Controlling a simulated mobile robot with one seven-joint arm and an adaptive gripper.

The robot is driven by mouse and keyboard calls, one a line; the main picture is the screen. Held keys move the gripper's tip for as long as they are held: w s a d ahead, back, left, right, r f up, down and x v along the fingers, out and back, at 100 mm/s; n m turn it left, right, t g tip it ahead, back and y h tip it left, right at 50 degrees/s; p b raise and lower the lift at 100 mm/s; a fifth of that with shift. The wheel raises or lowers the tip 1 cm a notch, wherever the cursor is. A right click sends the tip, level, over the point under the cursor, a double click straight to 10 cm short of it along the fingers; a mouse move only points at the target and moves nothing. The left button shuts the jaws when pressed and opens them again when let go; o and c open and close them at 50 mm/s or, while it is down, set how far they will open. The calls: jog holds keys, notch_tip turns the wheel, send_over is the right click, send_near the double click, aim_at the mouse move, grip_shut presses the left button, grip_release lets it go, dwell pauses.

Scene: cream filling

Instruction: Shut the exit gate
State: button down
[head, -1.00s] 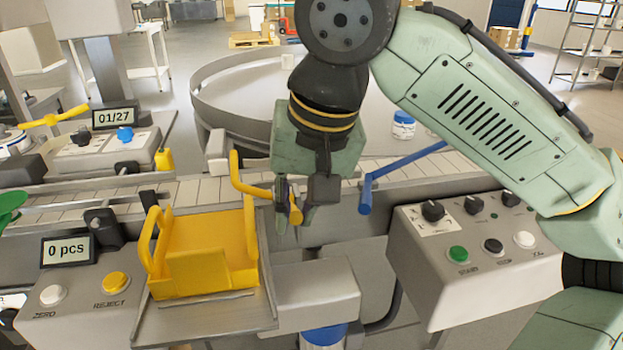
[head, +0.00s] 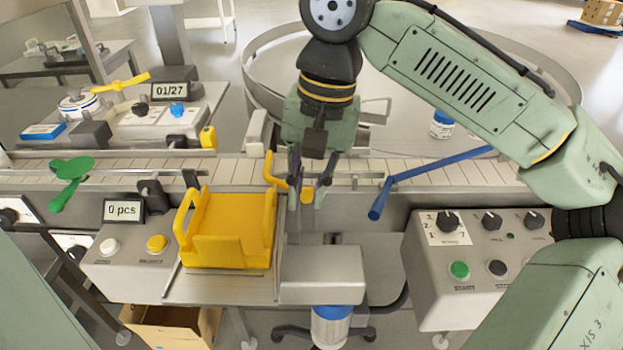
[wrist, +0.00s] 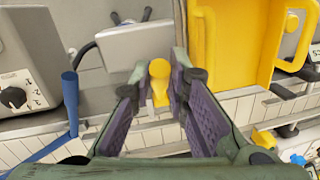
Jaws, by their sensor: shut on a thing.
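A yellow gate lever (head: 270,170) stands at the conveyor's front edge, its bent arm ending in a rounded handle. My gripper (head: 308,190) is shut on that handle, which also shows between the two fingers in the wrist view (wrist: 159,82). The fingers stand on either side of it, and part of the lever is hidden behind them. A blue lever (head: 405,178) reaches across the conveyor to the right, apart from my gripper; it also shows at left in the wrist view (wrist: 71,115). No label tells which lever is the exit gate.
A yellow bin (head: 232,252) sits on a metal platform just left of my gripper. A control box (head: 478,262) stands at right, and a box with a "0 pcs" display (head: 122,210) at left. A round turntable (head: 262,75) lies behind the conveyor (head: 225,170).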

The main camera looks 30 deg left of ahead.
jog(key=shift+r, duration=0.1)
jog(key=c, duration=1.6)
grip_release()
jog(key=shift+o, duration=0.2)
notch_tip(320, 180, up, 12)
jog(key=w+d, duration=0.1)
jog(key=shift+w, duration=0.25)
